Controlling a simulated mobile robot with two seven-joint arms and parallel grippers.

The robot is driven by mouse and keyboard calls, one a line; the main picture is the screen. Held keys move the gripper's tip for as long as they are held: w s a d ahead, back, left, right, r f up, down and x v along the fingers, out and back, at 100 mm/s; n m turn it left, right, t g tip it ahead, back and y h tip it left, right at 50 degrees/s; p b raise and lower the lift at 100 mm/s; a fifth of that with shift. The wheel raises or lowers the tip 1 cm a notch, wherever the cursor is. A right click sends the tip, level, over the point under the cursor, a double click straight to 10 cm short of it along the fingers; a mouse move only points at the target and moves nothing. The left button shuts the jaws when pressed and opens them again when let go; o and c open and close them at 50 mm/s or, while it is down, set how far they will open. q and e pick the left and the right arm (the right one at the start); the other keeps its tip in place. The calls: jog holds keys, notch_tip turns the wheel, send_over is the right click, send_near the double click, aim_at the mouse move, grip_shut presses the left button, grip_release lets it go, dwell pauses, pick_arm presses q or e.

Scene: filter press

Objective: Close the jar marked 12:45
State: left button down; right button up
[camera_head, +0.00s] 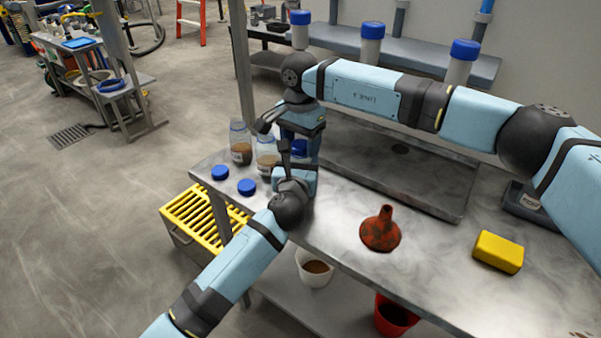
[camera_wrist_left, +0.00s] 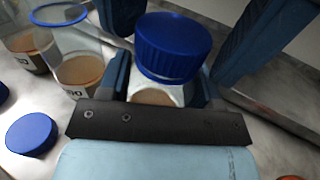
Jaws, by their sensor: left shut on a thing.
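A jar with brown contents and a blue lid (camera_wrist_left: 172,48) on its mouth stands between my left gripper's fingers (camera_wrist_left: 163,85). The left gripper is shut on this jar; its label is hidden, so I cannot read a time. In the head view the blue lid (camera_head: 299,147) shows between the two hands. My right gripper (camera_head: 302,135) points down over this jar. In the left wrist view its blue fingers stand apart behind the lid. Two open jars stand beside it, the near one (camera_head: 267,157) and the far one (camera_head: 240,143). Their labels are only partly readable.
Two loose blue lids, (camera_head: 219,172) and (camera_head: 246,187), lie at the table's left edge. A red funnel (camera_head: 380,232) and a yellow sponge (camera_head: 498,252) stand on the table (camera_head: 340,225). Blue-capped bottles (camera_head: 372,45) line the back shelf. Yellow grating (camera_head: 200,218) lies below left.

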jog(key=c, duration=0.7)
jog(key=m, duration=1.2)
jog(key=shift+m, duration=0.3)
jog(key=m, duration=0.8)
jog(key=shift+m, duration=0.3)
jog(key=m, duration=0.6)
jog(key=shift+m, duration=0.3)
jog(key=o, duration=1)
